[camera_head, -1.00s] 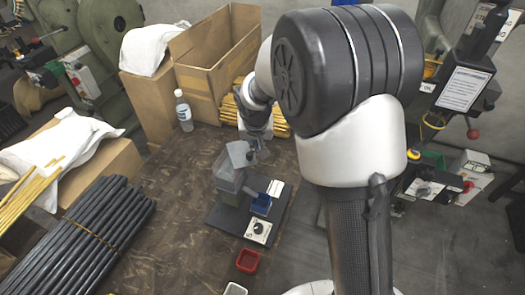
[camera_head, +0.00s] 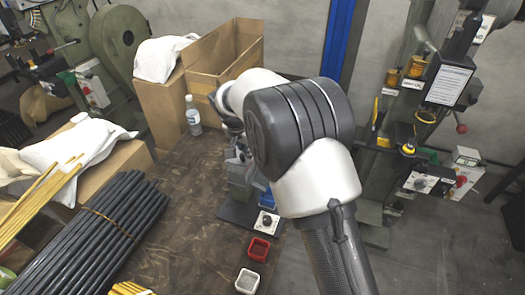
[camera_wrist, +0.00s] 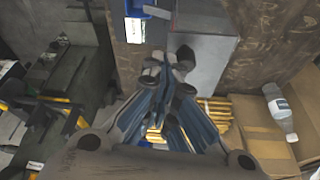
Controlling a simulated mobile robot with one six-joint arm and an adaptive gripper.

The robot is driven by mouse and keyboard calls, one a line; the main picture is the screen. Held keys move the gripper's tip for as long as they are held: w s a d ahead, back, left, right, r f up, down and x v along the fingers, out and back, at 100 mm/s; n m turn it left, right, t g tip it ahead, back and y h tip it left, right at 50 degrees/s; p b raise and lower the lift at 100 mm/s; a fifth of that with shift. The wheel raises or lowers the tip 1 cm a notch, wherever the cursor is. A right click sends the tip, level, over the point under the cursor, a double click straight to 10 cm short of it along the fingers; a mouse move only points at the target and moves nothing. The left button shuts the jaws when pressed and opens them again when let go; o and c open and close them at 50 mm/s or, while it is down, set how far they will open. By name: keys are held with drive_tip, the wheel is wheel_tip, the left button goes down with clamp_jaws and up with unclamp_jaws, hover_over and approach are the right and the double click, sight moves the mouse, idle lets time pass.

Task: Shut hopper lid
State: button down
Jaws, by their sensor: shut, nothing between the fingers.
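The grey hopper (camera_head: 240,180) stands on a dark base plate (camera_head: 236,211) on the brown table, partly hidden by my arm in the head view. In the wrist view the hopper (camera_wrist: 208,35) is a grey box just beyond my fingertips. Its lid cannot be told apart clearly from the body, so I cannot tell how far it is open. My gripper (camera_wrist: 168,64) is shut and empty, with its fingertips over or against the hopper's near edge; contact is unclear. In the head view the gripper (camera_head: 238,146) is small and mostly behind my arm.
A blue bin (camera_wrist: 136,9) is beside the hopper. A dial panel (camera_head: 267,223), a red tray (camera_head: 259,249) and a white tray (camera_head: 247,281) are in front. A bottle (camera_head: 193,116) and cardboard box (camera_head: 222,66) are behind. Black rods (camera_head: 95,235) lie at left.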

drive_tip(key=shift+a, duration=0.35)
idle(0.5)
